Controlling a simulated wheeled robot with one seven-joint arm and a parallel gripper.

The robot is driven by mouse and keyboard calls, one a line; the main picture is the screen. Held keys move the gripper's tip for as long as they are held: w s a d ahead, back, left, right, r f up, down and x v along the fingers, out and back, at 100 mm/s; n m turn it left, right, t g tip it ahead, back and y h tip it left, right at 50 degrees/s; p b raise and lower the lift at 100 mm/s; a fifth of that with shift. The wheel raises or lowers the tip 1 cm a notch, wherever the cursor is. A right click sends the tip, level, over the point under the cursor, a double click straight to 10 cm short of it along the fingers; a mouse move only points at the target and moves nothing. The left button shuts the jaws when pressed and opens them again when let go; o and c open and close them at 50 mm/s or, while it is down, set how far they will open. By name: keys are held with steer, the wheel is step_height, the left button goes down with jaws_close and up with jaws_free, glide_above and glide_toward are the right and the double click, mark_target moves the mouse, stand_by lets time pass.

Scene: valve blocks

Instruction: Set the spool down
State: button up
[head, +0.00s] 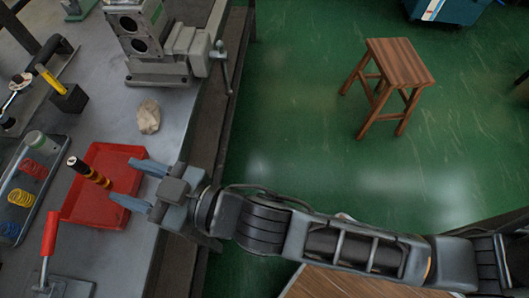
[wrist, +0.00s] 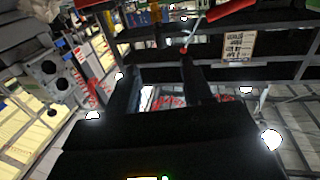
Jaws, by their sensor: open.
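A spool (head: 90,173), banded black and yellow with a pale end, is at the red tray (head: 120,160) on the grey workbench. I cannot tell whether it stands or lies there. My gripper (head: 122,180) is at the tray's right side with its two blue-grey fingers spread. The spool is just left of the fingertips, with a small gap in the picture and nothing seen between the fingers. In the wrist view the dark fingers (wrist: 160,92) are also apart, and I cannot make out the spool there.
A beige lump (head: 148,117) lies behind the tray, near a grey valve block and vise (head: 160,45). A tray of coloured springs (head: 20,198) and a red-handled lever (head: 50,235) are at left. A black block (head: 70,99) holds a yellow-banded piece. A wooden stool (head: 395,65) stands on the green floor.

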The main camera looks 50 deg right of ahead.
steer(key=s+d+m+h, duration=0.1)
steer(key=s+d+h, duration=0.1)
steer(key=s+d, duration=0.4)
steer(key=s+d+r+m+g+h, duration=0.1)
steer(key=s+d, duration=0.5)
steer(key=s, duration=0.6)
steer(key=s+d+r+m+h, duration=0.1)
steer(key=s+d+m+h, duration=0.1)
steer(key=s+d+h, duration=0.2)
steer(key=s+d, duration=0.3)
steer(key=s, duration=0.2)
steer(key=shift+s+m+g, duration=0.3)
steer(key=shift+s+g, duration=0.05)
steer(key=shift+g, duration=0.05)
stand_by(4.2)
